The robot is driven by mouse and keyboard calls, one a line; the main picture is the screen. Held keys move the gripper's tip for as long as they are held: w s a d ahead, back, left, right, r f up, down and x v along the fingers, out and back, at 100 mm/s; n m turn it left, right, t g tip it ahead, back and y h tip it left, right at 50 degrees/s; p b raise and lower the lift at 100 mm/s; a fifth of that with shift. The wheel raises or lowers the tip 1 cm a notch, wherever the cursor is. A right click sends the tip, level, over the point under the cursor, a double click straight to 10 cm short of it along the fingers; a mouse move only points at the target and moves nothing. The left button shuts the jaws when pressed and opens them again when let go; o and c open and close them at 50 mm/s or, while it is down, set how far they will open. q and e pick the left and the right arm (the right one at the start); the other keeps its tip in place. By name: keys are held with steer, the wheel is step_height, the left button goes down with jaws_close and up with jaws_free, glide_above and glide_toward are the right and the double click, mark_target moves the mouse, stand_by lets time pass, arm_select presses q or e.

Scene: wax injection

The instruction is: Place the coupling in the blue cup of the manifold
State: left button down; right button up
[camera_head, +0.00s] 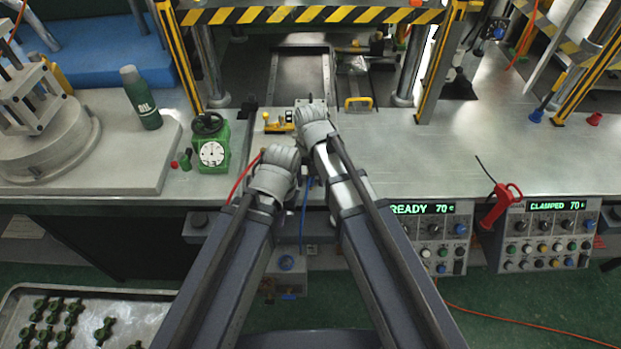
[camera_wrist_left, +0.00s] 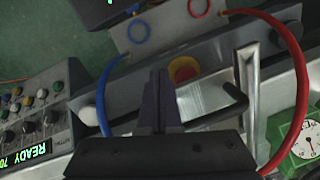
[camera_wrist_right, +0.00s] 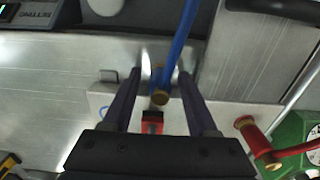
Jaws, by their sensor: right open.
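A blue hose (camera_wrist_right: 185,40) ends in a brass coupling (camera_wrist_right: 159,97) in the right wrist view. My right gripper (camera_wrist_right: 159,73) is open, with one finger on each side of the hose end; contact is not visible. In the head view my right gripper (camera_head: 311,108) is over the bench's front part. My left gripper (camera_wrist_left: 157,75) looks shut and empty; its fingers lie together. In the left wrist view, the manifold (camera_wrist_left: 170,28) has a blue cup (camera_wrist_left: 139,31) and a red cup (camera_wrist_left: 198,7).
A red hose (camera_wrist_left: 300,80) curves past my left gripper. A red block (camera_wrist_right: 152,122) sits just beside the brass coupling. A green dial gauge (camera_head: 211,152) and an oil bottle (camera_head: 141,98) stand at left. The bench right of my arms (camera_head: 450,150) is mostly clear.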

step_height(320, 180, up, 12)
steer(key=p, duration=1.1)
steer(key=s+d+n, duration=0.1)
steer(key=s, duration=0.3)
steer(key=s+d+n, duration=0.1)
steer(key=s, duration=0.3)
steer(key=s+d+n+h, duration=0.1)
steer(key=s+n, duration=0.1)
steer(key=s, duration=0.3)
steer(key=shift+d, duration=0.3)
steer(key=shift+o, duration=0.5)
steer(key=w+a+f+m, duration=0.1)
steer(key=w, duration=0.3)
steer(key=w+a+f+m+b, duration=0.1)
steer(key=w, duration=0.3)
steer(key=w+a+f+m+y+b, duration=0.1)
steer(key=w, duration=0.3)
steer(key=shift+w+m, duration=0.4)
steer(key=shift+w, duration=0.15)
steer(key=shift+b, duration=0.3)
steer(key=shift+s+f, duration=0.2)
steer(key=shift+f, duration=0.05)
steer(key=f+b, duration=0.7)
steer(key=shift+w+a+f+b, duration=0.2)
steer(key=shift+a+b, duration=0.1)
steer(key=shift+b, duration=0.1)
steer(key=shift+r, duration=0.1)
